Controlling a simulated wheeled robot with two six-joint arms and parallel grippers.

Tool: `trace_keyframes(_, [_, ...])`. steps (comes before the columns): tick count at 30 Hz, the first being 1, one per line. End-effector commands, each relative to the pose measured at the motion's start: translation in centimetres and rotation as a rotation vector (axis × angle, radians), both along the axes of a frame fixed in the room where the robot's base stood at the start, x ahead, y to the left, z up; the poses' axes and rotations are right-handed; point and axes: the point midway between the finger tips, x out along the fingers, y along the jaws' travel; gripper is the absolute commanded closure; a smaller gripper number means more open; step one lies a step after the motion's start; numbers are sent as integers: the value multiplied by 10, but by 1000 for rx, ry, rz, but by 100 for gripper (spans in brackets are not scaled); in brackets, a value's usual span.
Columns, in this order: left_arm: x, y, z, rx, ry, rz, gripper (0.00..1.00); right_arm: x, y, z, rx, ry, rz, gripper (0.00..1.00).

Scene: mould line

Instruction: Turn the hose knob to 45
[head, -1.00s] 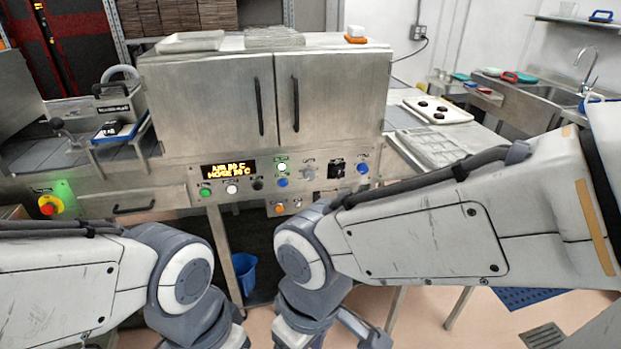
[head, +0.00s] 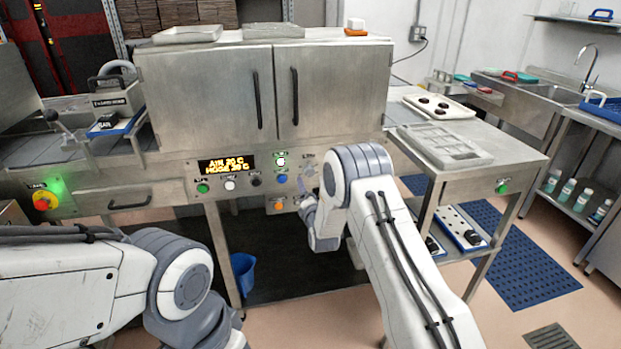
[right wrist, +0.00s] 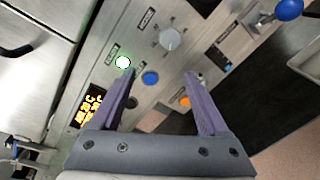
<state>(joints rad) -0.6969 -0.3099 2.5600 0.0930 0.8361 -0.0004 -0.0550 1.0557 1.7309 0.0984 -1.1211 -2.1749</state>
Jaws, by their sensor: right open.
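The control panel holds a lit display (head: 227,165) with two lines of orange text, the lower seeming to read HOSE 20 C. A grey knob (head: 309,170) sits on the panel right of a lit white button; the right wrist view also shows this grey knob (right wrist: 170,38). A dark knob (head: 256,180) sits below the display. The labels are too small to tell which is the hose knob. My right gripper (right wrist: 159,76) is open and empty, facing the panel below the grey knob. In the head view its fingers are mostly hidden by my arm. My left gripper is out of view.
A blue button (right wrist: 150,78) and an orange button (right wrist: 185,101) lie near the right fingers. A blue ball handle (right wrist: 289,9) projects farther right. Cabinet doors (head: 250,95) stand above the panel. A side table (head: 480,155) with trays stands right.

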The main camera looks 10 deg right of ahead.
Motion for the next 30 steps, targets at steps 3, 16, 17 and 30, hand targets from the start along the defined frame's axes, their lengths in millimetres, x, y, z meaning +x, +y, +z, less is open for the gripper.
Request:
trace_keyframes(3, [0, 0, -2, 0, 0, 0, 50, 2, -23, -11, -117, -66, -30, 22])
trace_keyframes(16, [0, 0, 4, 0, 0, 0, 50, 46, -31, -11, -159, -92, -38, 22])
trace_keyframes(17, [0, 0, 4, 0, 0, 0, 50, 50, -32, -11, -159, -92, -38, 22])
trace_keyframes(30, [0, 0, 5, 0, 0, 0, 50, 100, -35, -13, -156, -88, -37, 22])
